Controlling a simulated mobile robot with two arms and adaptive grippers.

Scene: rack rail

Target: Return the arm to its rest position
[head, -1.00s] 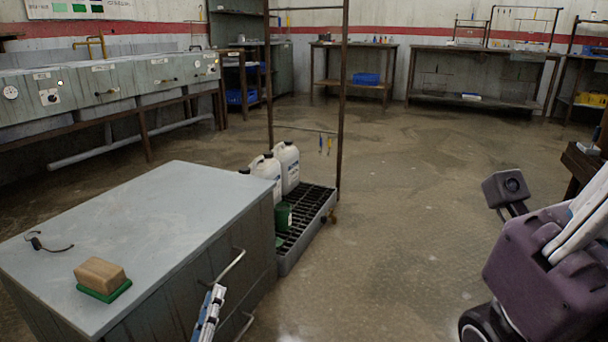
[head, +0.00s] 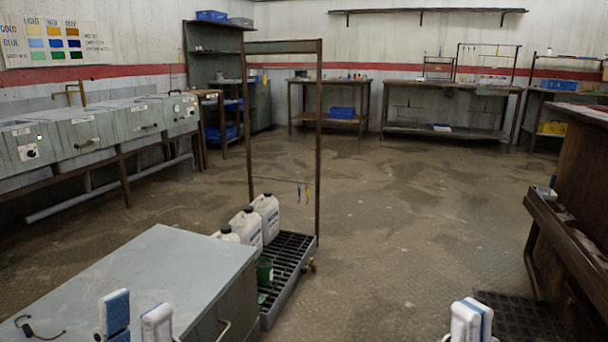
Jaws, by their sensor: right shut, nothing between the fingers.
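My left gripper (head: 136,318) shows at the bottom left, its two white and blue fingertips apart with nothing seen between them. It is in front of the grey cabinet top. My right gripper (head: 470,320) shows at the bottom edge, right of centre, with its fingertips together and empty. The rest of both arms is out of the picture. The brown rack frame (head: 319,150) stands beyond the cabinet.
The grey cabinet (head: 150,275) fills the lower left. White jugs (head: 266,218) and a green cup (head: 264,270) stand on a grated tray (head: 292,258). A dark wooden bench (head: 575,205) stands at right, near a black floor mat (head: 520,316). The middle floor is open.

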